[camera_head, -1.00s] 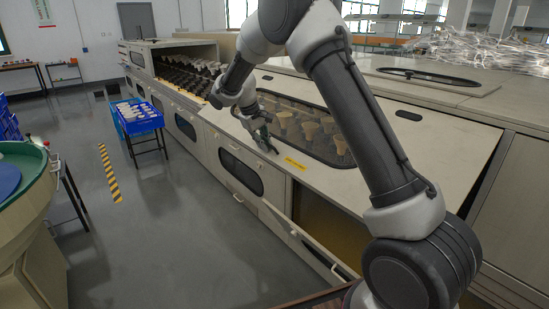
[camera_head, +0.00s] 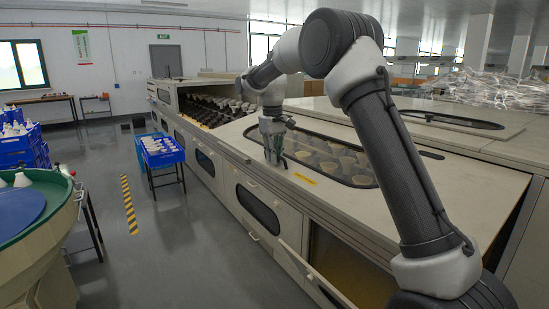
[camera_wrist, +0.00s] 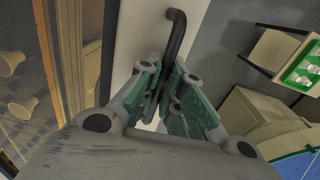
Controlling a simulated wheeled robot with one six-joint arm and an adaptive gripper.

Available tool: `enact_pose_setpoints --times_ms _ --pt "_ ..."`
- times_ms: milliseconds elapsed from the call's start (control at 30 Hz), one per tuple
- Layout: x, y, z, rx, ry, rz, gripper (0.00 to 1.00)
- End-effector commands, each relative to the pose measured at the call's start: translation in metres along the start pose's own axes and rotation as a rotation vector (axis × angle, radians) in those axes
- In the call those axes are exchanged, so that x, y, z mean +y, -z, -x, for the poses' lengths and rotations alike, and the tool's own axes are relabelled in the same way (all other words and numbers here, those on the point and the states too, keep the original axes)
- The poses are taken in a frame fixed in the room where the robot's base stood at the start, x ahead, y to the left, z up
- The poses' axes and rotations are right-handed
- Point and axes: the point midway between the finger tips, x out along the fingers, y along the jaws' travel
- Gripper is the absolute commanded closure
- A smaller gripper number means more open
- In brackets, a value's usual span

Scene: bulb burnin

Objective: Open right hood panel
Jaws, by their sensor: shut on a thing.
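The right hood panel (camera_head: 445,188) is a pale sloping lid with a long dark-framed window; several cone-shaped bulbs show through it. A dark gap shows along the panel's right end. My gripper (camera_head: 274,158) points down at the panel's front edge, left of a yellow label. In the wrist view the green-padded fingers (camera_wrist: 170,98) are closed around a dark bar handle (camera_wrist: 175,35) on a pale surface. The fingers cover the handle's lower part. In the head view the handle is hidden by my gripper.
The left bay (camera_head: 205,102) stands open with rows of dark holders. A lower front door (camera_head: 290,262) hangs ajar at the near end. A blue crate cart (camera_head: 162,152) and a green-rimmed round table (camera_head: 62,205) stand left. The grey aisle floor (camera_head: 150,255) between is clear.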

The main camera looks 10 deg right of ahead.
Motion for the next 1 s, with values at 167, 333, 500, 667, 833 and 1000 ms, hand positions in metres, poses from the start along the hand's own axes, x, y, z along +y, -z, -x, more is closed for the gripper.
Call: enact_pose_setpoints --times_ms 167,333,500,667,833,1000 --pt "0.001 0.0 0.0 0.001 -0.002 -0.001 0.81" --pt "0.001 0.0 -0.001 0.0 -0.002 0.0 0.7" --pt "0.0 0.0 -0.001 -0.001 -0.001 0.0 0.7" --pt "0.0 0.001 0.01 0.003 -0.002 0.0 0.7" --pt "0.0 0.001 0.044 0.004 -0.002 0.0 0.7" --pt "0.0 0.001 0.082 0.003 -0.002 0.0 0.7"
